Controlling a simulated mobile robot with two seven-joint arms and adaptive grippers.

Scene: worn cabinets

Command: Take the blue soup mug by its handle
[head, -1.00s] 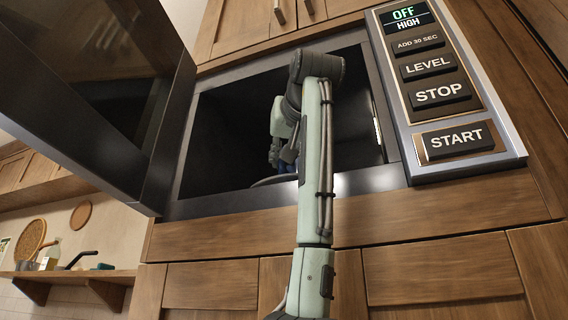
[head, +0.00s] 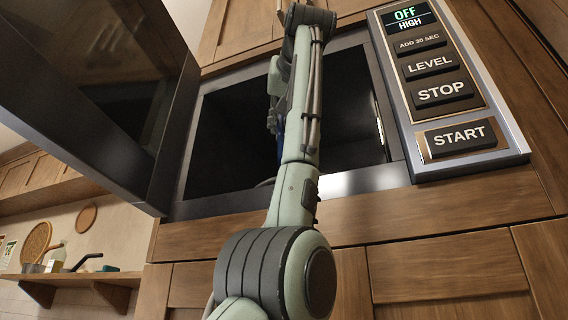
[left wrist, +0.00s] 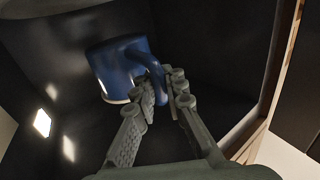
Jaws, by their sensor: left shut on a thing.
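The blue soup mug (left wrist: 112,66) is inside the dark microwave cavity in the left wrist view, with its handle (left wrist: 157,76) toward my gripper. My left gripper (left wrist: 164,93) is shut on that handle, with one finger on each side of it. The mug looks tilted in that view, and I cannot tell whether it touches the cavity floor. In the head view my left gripper (head: 272,120) is inside the opening, mostly behind my own arm. Only a small patch of blue shows beside the arm there. My right gripper is not in view.
The microwave door (head: 100,95) stands open at the left. The control panel (head: 447,90) is right of the opening and reads OFF and HIGH. Wooden cabinets surround the microwave. A wall shelf (head: 75,277) with kitchen items is at the lower left.

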